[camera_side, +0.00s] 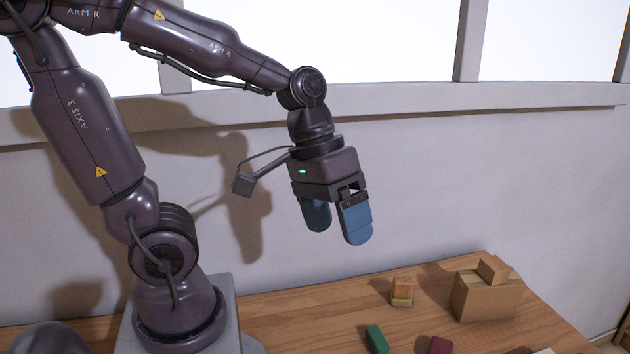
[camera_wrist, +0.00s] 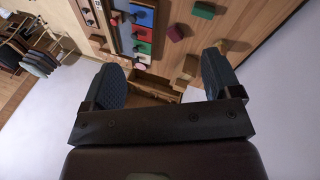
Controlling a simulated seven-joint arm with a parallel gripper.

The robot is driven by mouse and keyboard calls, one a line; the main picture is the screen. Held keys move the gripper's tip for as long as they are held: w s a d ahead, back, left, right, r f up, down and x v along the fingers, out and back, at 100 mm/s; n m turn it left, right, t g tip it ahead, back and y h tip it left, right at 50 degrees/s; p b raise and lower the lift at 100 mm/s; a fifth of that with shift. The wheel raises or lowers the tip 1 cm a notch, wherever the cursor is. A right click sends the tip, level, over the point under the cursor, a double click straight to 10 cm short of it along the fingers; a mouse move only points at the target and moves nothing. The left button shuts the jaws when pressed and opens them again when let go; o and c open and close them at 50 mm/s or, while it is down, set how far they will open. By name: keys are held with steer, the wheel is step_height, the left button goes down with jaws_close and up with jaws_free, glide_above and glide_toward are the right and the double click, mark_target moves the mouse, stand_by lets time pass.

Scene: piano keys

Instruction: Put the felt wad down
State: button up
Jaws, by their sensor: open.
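My gripper (camera_side: 338,230) hangs high above the wooden table, its two blue fingers apart with nothing between them. It also shows in the wrist view (camera_wrist: 162,66), its fingers spread and empty. I cannot tell which thing, if any, is the felt wad. A green block (camera_side: 377,339) and a dark red block (camera_side: 440,346) lie at the table's front. In the wrist view the green block (camera_wrist: 204,10) and dark red block (camera_wrist: 175,32) lie beyond the fingers.
A cardboard-coloured box (camera_side: 487,295) with a small tan block (camera_side: 493,268) on top stands at the right. A small tan and yellowish stack (camera_side: 402,291) stands left of it. The wrist view shows a panel of coloured squares with dark knobs (camera_wrist: 143,31). Bare table lies left of the stack.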

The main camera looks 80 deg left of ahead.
steer(key=r+m+t+y, duration=0.1)
steer(key=s+a+r+m+t+y, duration=0.1)
steer(key=r, duration=0.1)
steer(key=s+a+r+m+t+y, duration=0.1)
steer(key=r, duration=0.1)
steer(key=shift+s+m, duration=0.15)
steer(key=shift+m, duration=0.15)
stand_by(0.9)
